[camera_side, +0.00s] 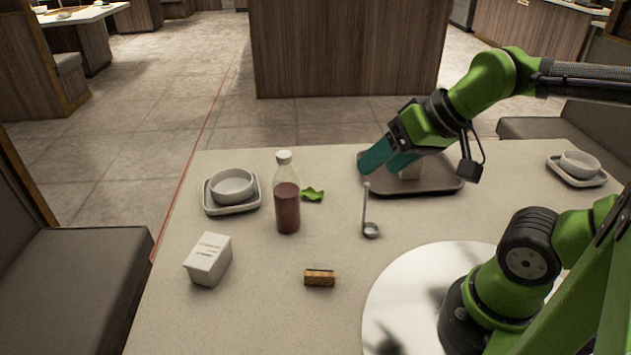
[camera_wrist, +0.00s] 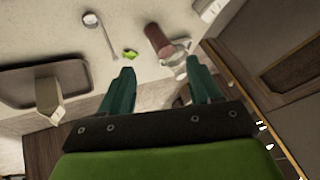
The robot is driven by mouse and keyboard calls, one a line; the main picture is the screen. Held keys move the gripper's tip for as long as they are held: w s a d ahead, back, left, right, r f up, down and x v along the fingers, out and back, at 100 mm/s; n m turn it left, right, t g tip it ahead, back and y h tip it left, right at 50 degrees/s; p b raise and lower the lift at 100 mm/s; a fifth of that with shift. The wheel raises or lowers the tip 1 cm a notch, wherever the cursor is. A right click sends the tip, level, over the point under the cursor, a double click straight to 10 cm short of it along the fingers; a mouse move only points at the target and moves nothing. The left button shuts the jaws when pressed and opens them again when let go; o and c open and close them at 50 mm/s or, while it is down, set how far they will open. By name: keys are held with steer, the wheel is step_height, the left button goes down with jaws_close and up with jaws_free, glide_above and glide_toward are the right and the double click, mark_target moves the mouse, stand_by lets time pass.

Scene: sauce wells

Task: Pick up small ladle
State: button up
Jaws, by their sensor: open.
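The small ladle (camera_side: 370,228) lies on the table in the middle, its round silver bowl toward the front and its thin handle reaching back toward the tray. In the wrist view the ladle (camera_wrist: 92,20) is at the top left, beyond my fingertips. My gripper (camera_side: 366,170) has teal fingers and is over the left edge of the dark tray, behind and above the handle end. In the wrist view my gripper (camera_wrist: 160,78) has its two fingers wide apart, with nothing between them.
The dark tray (camera_side: 440,186) holds a pale block-like container (camera_side: 410,170), partly hidden by my gripper. A sauce bottle (camera_side: 287,207) stands left of the ladle, beside a green leaf (camera_side: 313,194). A white box (camera_side: 209,260), a wooden block (camera_side: 319,279) and bowls (camera_side: 232,184) are also on the table.

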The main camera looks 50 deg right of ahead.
steer(key=shift+c, duration=1.4)
steer(key=m+g+h, duration=0.2)
steer(key=m+g, duration=0.5)
glide_above(365, 201)
steer(key=f, duration=0.7)
steer(key=d+f, duration=0.1)
steer(key=f, duration=0.3)
steer(key=shift+w+f, duration=0.15)
steer(key=shift+w, duration=0.2)
steer(key=shift+s+a+f, duration=0.1)
steer(key=shift+f, duration=1.25)
steer(key=shift+s+a+f, duration=0.1)
steer(key=shift+f, duration=1.25)
